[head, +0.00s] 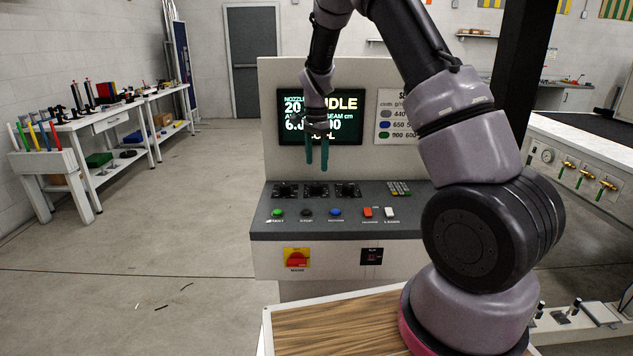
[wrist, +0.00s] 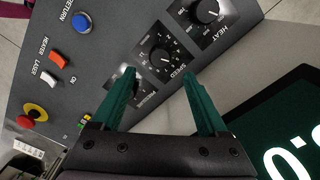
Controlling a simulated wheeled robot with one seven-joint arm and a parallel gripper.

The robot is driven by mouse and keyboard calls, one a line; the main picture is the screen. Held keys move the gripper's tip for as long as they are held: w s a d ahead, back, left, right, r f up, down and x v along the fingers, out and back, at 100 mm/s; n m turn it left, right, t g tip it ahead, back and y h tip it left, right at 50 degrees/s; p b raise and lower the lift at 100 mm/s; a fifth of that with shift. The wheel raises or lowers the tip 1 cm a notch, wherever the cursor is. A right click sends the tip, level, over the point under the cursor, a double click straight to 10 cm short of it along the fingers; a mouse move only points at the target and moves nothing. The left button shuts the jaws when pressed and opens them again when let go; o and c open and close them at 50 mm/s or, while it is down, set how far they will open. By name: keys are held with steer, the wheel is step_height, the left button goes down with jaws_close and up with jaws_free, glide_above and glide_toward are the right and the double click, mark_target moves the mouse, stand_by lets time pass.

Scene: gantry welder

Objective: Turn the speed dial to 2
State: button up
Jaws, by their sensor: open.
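The speed dial (wrist: 162,58) is a black round knob with a white scale and the label SPEED in the wrist view. It is the middle of three dials, and in the head view it sits in the console's back row (head: 317,190). Its pointer is too small to read surely. My gripper (head: 316,165) has teal fingers that hang down above the dial row, in front of the screen. In the wrist view its fingers (wrist: 158,74) are apart and empty, with the speed dial showing between and beyond their tips. It appears apart from the dial.
The heat dial (wrist: 207,12) and the partly hidden pressure dial (wrist: 126,84) flank it closely. The front row has a green button (head: 277,212), a blue button (head: 335,212), a red switch (head: 368,212) and a white switch (head: 390,212). A lit screen (head: 345,125) stands behind.

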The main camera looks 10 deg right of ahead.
mark_target(317, 184)
step_height(317, 184, down, 7)
steer(key=shift+f, duration=0.2)
jaws_close()
